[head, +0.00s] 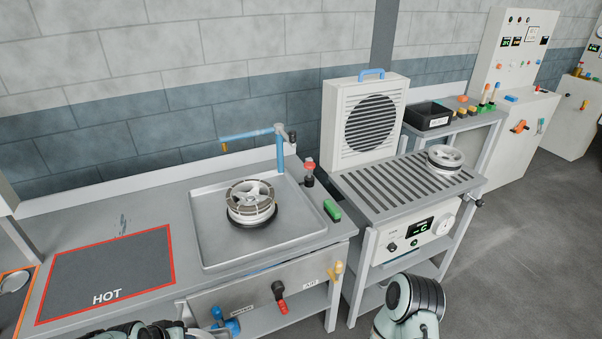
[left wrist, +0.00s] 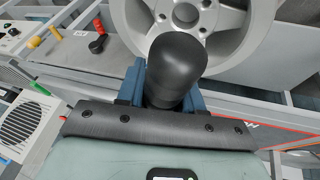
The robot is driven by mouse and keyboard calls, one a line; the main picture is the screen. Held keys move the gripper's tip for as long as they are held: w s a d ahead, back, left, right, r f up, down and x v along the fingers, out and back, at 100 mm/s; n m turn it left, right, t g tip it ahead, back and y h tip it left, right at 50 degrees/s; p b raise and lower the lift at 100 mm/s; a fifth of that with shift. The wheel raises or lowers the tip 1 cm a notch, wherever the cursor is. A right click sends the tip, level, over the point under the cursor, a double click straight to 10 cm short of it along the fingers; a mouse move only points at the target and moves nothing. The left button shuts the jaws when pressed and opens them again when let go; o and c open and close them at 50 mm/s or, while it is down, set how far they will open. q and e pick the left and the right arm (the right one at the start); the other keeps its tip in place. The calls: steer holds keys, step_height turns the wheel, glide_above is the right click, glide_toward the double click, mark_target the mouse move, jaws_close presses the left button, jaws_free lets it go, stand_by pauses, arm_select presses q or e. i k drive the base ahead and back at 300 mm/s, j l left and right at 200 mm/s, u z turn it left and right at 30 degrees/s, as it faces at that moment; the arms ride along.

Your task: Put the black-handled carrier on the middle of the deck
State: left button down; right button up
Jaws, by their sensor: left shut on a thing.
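My left gripper (left wrist: 167,90) is shut on the black handle (left wrist: 177,62) of the carrier in the left wrist view. A large grey spoked wheel (left wrist: 229,22) shows just beyond the handle; how it joins the carrier is hidden. In the head view, part of my left arm shows at the bottom edge, and the carrier cannot be made out clearly there. The slatted grey deck (head: 372,190) stands right of the sink bench, its middle bare. A pale wheel (head: 444,158) lies at its far right corner. My right arm shows at bottom right, its gripper out of view.
A spoked wheel on a dark base (head: 251,203) stands in the metal basin (head: 213,250) under a blue spout (head: 280,150). A fan box (head: 352,138) stands behind the deck. A red-edged HOT plate (head: 105,270) is at left. A black bin (head: 428,116) sits behind right.

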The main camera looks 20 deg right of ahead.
mark_target(381, 186)
steer(key=l+z, duration=0.1)
steer(key=l, duration=0.35)
steer(key=i+l, duration=0.1)
steer(key=l, duration=0.35)
steer(key=l+z, duration=0.15)
steer(key=l, duration=0.3)
steer(key=i+l, duration=0.1)
steer(key=l, duration=0.35)
steer(key=l+z, duration=0.15)
steer(key=l, duration=0.35)
steer(key=i+l, duration=0.15)
steer(key=l, duration=0.25)
steer(key=i+l+z, duration=0.15)
steer(key=l, duration=0.3)
steer(key=k, duration=0.05)
